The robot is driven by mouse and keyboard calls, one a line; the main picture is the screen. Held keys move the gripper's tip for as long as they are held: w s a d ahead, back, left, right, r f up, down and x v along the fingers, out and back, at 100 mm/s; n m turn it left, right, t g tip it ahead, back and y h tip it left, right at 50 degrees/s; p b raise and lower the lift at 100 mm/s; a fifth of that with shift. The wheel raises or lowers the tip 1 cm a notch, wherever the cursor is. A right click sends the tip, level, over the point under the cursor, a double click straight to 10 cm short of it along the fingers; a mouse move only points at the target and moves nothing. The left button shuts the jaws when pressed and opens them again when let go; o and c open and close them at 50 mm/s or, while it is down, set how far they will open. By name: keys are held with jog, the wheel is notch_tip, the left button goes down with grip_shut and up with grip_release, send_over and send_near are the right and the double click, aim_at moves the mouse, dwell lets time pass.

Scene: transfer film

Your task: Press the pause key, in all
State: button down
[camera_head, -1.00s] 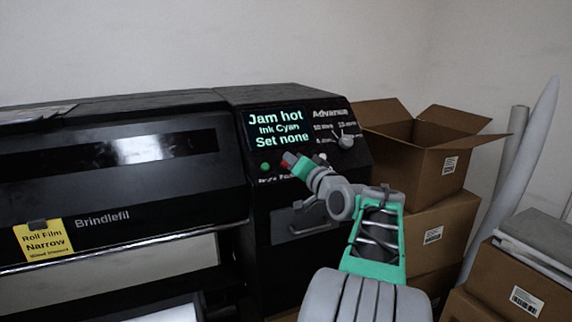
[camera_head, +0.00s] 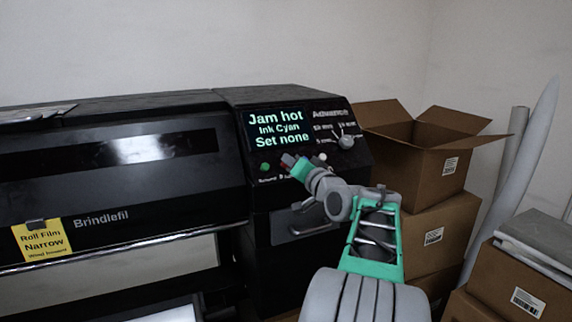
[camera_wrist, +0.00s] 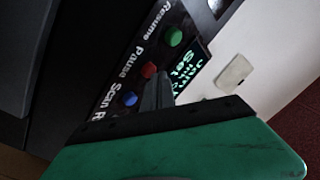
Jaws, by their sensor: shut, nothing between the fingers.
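The pause key is the red round button (camera_wrist: 149,70) with the label "Pause" beside it in the wrist view. It also shows in the head view (camera_head: 287,159), partly covered. My gripper (camera_head: 294,163) is shut and empty, its tips close to the red key. In the wrist view the dark fingers (camera_wrist: 158,90) end just beside the red key, on the display side; I cannot tell whether they touch it. The printer's display (camera_head: 276,128) reads "Jam hot", "Ink Cyan", "Set none".
A green key (camera_wrist: 174,36) labelled "Resume" and a blue key (camera_wrist: 129,98) labelled "Scan" flank the red one. The Advance dial (camera_head: 346,141) sits right of the display. Cardboard boxes (camera_head: 433,222) are stacked right of the printer (camera_head: 225,190).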

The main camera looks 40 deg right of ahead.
jog(key=shift+w+f, duration=0.15)
dwell(0.4)
jog(key=shift+s+a+r, duration=0.15)
jog(key=shift+s+r, duration=0.45)
jog(key=shift+r, duration=0.05)
jog(key=shift+r, duration=0.1)
jog(key=s+r, duration=0.1)
jog(key=s+a+r, duration=0.1)
jog(key=s+r, duration=0.1)
jog(key=shift+s+r, duration=0.15)
jog(key=shift+s, duration=0.05)
dwell(0.7)
